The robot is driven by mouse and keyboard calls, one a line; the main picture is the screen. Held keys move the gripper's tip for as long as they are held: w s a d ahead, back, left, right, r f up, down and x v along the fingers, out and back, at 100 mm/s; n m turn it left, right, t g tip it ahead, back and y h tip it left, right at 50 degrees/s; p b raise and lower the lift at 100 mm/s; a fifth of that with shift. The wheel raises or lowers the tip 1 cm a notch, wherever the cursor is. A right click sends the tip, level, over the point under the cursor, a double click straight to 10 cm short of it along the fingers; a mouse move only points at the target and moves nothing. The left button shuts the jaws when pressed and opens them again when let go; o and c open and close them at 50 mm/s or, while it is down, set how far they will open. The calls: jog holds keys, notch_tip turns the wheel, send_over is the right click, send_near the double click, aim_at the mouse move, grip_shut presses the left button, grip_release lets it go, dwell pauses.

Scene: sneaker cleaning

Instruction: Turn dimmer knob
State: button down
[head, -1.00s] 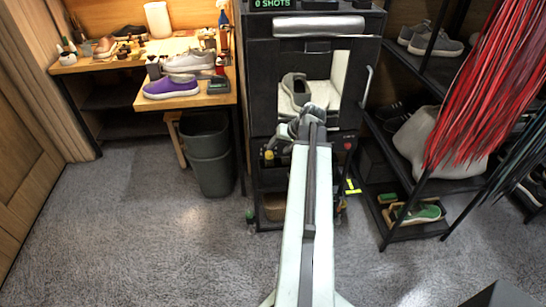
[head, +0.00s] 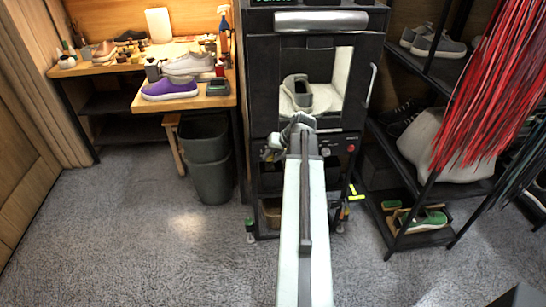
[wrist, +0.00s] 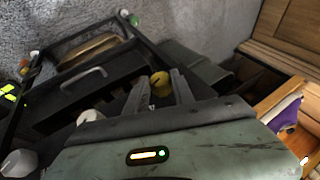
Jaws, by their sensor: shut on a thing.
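The yellow knob (wrist: 160,84) is on the front panel of the black cabinet (wrist: 92,92), between my gripper's fingers in the wrist view. My gripper (wrist: 160,77) is shut on it. In the head view my gripper (head: 270,150) is at the left end of the control panel, below the cabinet's window, and hides the yellow knob. A pale knob (head: 325,152) and a red button (head: 351,147) are further right on the panel. I cannot read any marking of the knob's angle.
A grey shoe (head: 298,92) stands inside the lit chamber. A workbench (head: 215,101) with a purple shoe (head: 169,88) is at left, with a dark bin (head: 210,165) beneath. A shoe rack (head: 420,240) and hanging red laces (head: 490,90) are at right. The carpet in front is clear.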

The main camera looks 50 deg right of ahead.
jog(key=shift+s+d+f+t+y+b, duration=0.15)
jog(key=shift+f+t+y+b, duration=0.25)
jog(key=shift+b, duration=0.4)
jog(key=t+y+b, duration=0.1)
jog(key=b, duration=0.1)
jog(key=m+y+b, duration=0.1)
jog(key=b, duration=0.1)
jog(key=shift+s+d+f+t, duration=0.15)
jog(key=shift+f+t, duration=0.2)
jog(key=shift+t, duration=0.05)
jog(key=t+y+b, duration=0.1)
jog(key=t+b, duration=0.1)
jog(key=b, duration=0.3)
jog(key=shift+s+f+m+y, duration=0.1)
jog(key=shift+f+m+y, duration=0.05)
jog(key=shift+m+y, duration=0.25)
jog(key=t+y+b, duration=0.1)
jog(key=b, duration=0.1)
jog(key=shift+b, duration=0.35)
jog(key=shift+r+t, duration=0.2)
jog(key=shift+t, duration=0.1)
jog(key=c, duration=1.1)
grip_release()
jog(key=shift+r, duration=0.1)
jog(key=shift+o, duration=0.2)
